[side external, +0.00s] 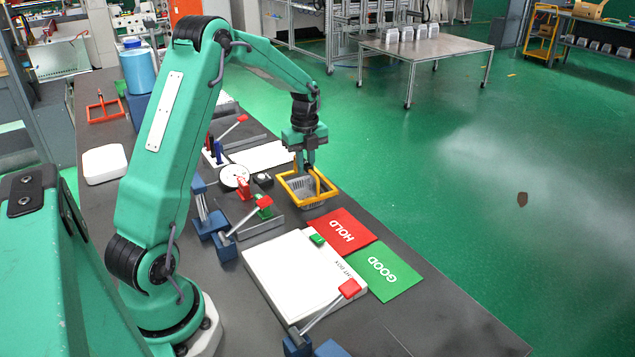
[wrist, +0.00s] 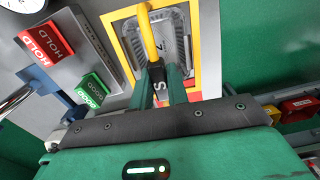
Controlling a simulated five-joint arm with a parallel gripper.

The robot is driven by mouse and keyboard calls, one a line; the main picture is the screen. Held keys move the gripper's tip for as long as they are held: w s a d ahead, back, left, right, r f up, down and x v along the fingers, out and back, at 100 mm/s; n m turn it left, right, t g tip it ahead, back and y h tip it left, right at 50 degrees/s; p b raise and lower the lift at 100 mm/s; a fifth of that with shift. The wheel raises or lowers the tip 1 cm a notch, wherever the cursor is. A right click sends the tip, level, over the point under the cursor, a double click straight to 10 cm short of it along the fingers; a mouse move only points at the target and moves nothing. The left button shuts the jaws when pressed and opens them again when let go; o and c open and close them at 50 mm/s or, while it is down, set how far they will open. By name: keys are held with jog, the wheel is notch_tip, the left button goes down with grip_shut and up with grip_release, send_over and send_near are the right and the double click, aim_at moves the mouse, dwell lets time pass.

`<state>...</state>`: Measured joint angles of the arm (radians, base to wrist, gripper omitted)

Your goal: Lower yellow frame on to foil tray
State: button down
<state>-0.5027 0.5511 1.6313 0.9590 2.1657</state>
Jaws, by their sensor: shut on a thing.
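The yellow frame (side external: 321,199) is a square ring with an upright handle, which shows in the wrist view (wrist: 148,34). My gripper (side external: 309,163) is shut on this handle, above the frame. The foil tray (side external: 311,199) is silver, with ribbed walls, and sits directly under the frame. In the wrist view the tray (wrist: 181,40) shows through the frame opening, roughly centred in it. The frame looks about level. I cannot tell whether it touches the tray rim or hangs just above it.
A red HOLD block (wrist: 46,43) and a green GOOD block (wrist: 91,89) stand beside the tray. Red HOLD (side external: 341,231) and green GOOD (side external: 383,270) mats lie nearer the camera, beside a white box (side external: 295,280). Toggle clamps with red handles (side external: 349,288) stand close by. The bench edge is right of the tray.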

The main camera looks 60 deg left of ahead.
aim_at(306, 162)
jog(key=shift+f, duration=0.65)
dwell(1.1)
jog(key=c, duration=1.3)
grip_release()
jog(key=shift+r, duration=3.9)
